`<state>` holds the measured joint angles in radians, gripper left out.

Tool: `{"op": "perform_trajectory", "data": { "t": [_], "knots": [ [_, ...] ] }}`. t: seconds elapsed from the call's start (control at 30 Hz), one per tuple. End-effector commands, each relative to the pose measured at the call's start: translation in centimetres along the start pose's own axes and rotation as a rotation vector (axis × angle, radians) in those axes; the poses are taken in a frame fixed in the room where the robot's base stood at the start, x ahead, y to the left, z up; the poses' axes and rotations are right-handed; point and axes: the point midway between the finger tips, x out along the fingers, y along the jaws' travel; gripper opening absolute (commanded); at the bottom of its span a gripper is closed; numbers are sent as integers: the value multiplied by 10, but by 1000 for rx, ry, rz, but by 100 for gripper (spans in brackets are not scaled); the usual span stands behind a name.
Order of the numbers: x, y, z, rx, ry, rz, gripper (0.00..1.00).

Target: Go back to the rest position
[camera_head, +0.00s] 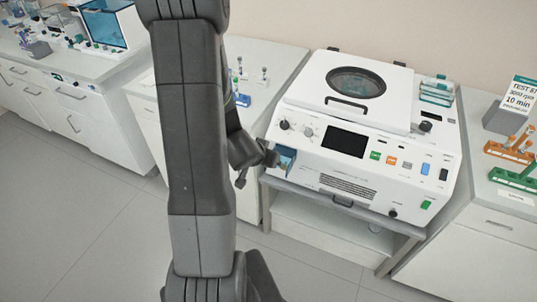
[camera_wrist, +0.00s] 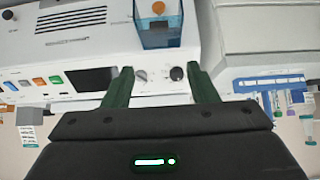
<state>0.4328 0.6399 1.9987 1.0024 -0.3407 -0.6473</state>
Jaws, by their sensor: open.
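My gripper (camera_head: 268,158) is small in the head view, partly behind my arm, at the left front of a white centrifuge (camera_head: 362,172). In the wrist view my gripper (camera_wrist: 160,70) shows two dark green fingers spread apart with nothing between them. The machine's panel, with a knob and a dark screen (camera_wrist: 91,79), lies beyond the fingertips, seen upside down. A clear blue bin (camera_wrist: 160,36) hangs on the machine's front, past the fingers; it also shows in the head view (camera_head: 287,158). Whether the fingers touch anything cannot be told.
The centrifuge's lid (camera_head: 357,88) is shut. Orange (camera_head: 509,152) and green (camera_head: 514,180) racks and a "10 min" sign (camera_head: 519,93) stand on the right counter. A blue rack (camera_head: 243,100) is on the counter behind my arm. Floor (camera_head: 80,215) at left is clear.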

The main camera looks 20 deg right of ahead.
Motion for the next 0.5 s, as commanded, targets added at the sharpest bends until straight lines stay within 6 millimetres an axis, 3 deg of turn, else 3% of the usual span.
{"op": "perform_trajectory", "data": {
  "t": [0.33, 0.5],
  "knots": [
    [2, 0, 0, 0, 0, 0, 53],
    [18, 0, 2, 1, -2, 1, 53]
  ]
}}
